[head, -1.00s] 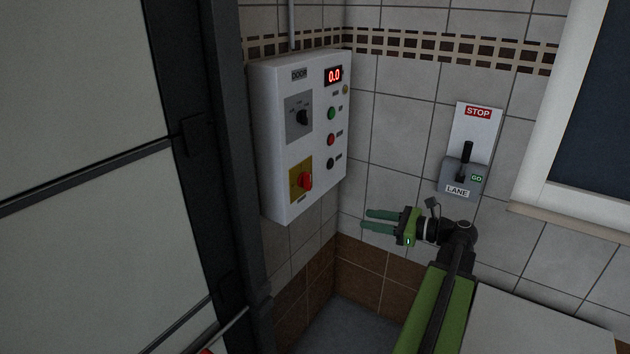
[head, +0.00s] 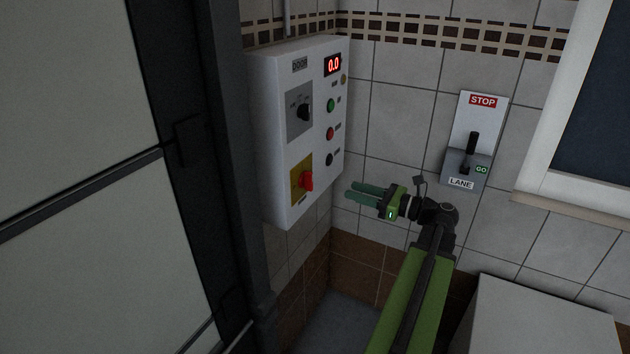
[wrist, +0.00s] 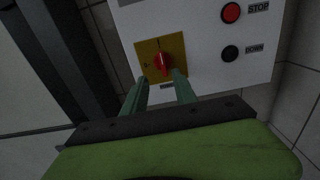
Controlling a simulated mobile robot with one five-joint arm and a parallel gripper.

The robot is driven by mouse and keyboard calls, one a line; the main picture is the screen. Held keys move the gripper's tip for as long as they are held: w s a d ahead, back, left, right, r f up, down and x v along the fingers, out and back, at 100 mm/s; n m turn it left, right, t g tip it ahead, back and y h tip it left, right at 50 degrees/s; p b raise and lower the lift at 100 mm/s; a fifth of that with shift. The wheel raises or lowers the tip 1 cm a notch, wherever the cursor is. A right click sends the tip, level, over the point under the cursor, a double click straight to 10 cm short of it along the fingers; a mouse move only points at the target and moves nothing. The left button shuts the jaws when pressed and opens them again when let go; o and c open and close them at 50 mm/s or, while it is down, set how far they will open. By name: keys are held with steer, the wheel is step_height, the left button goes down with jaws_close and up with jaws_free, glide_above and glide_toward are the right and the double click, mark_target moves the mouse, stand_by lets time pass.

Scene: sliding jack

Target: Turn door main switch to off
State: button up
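The door control box (head: 270,140) is a white panel on the tiled wall. Its main switch is a red rotary knob (head: 307,181) on a yellow plate (head: 296,190) at the lower left of the panel. In the wrist view the red knob (wrist: 162,64) stands roughly upright on the yellow plate (wrist: 146,51), just beyond my fingertips. My gripper (head: 349,193) is right of the box, fingers pointing left toward it. In the wrist view my gripper (wrist: 160,82) is open, its two green fingers apart with nothing between them.
A lane STOP/GO lever (head: 472,150) is on the right wall. A dark door frame (head: 235,170) stands left. A white box (head: 540,315) is lower right.

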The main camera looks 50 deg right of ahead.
mark_target(312, 178)
steer(key=x, duration=1.3)
steer(key=shift+w+d, duration=0.1)
steer(key=shift+w, duration=0.1)
